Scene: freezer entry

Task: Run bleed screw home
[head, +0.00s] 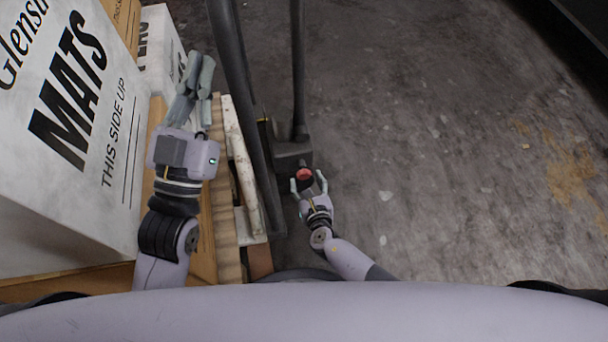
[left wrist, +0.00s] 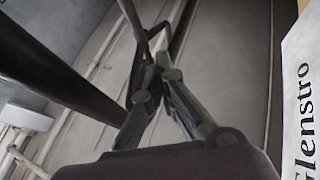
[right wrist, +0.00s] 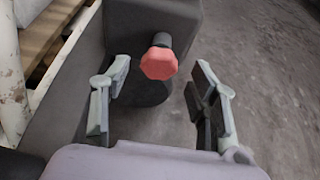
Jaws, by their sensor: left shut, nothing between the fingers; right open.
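The bleed screw has a red faceted head (head: 304,175) on a short dark stem. It sticks out of a dark housing (head: 292,152) at the foot of the dark upright bars. In the right wrist view the red head (right wrist: 159,63) shows ahead of my fingers, roughly between them. My right gripper (head: 309,180) is open around the screw head, with a finger to each side and no clear contact. My left gripper (head: 196,72) is raised beside the white box, its fingers together and empty; they also meet in the left wrist view (left wrist: 155,80).
A white box marked MATS (head: 75,190) stands at the left, with cardboard near it. A wooden pallet with a worn white edge (head: 243,165) lies beside the dark bar (head: 240,100). Concrete floor (head: 430,170) is open to the right.

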